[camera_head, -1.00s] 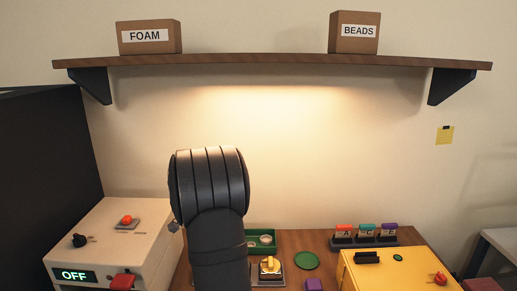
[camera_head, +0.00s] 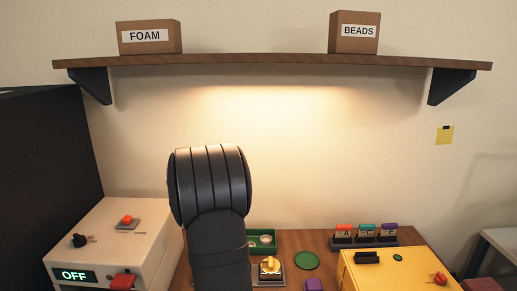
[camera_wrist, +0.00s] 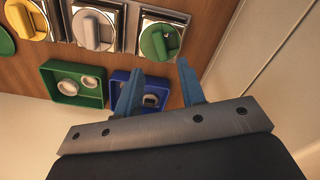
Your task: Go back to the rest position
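My gripper (camera_wrist: 158,90) shows in the wrist view with its two blue fingers apart and nothing between them. It hangs above the wooden table near a blue tray (camera_wrist: 119,77), which the left finger partly covers. In the head view my dark arm stands upright in the middle, and the gripper itself is hidden there. A green tray (camera_wrist: 59,97) with ring-shaped parts lies left of the blue tray; it also shows in the head view (camera_head: 272,249).
Square metal fixtures with a green knob (camera_wrist: 158,41), a grey knob (camera_wrist: 92,30) and a yellow knob (camera_wrist: 27,19) line the table. A white box reading OFF (camera_head: 75,275) stands left, a yellow box (camera_head: 385,273) right. A shelf (camera_head: 270,61) spans the wall above.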

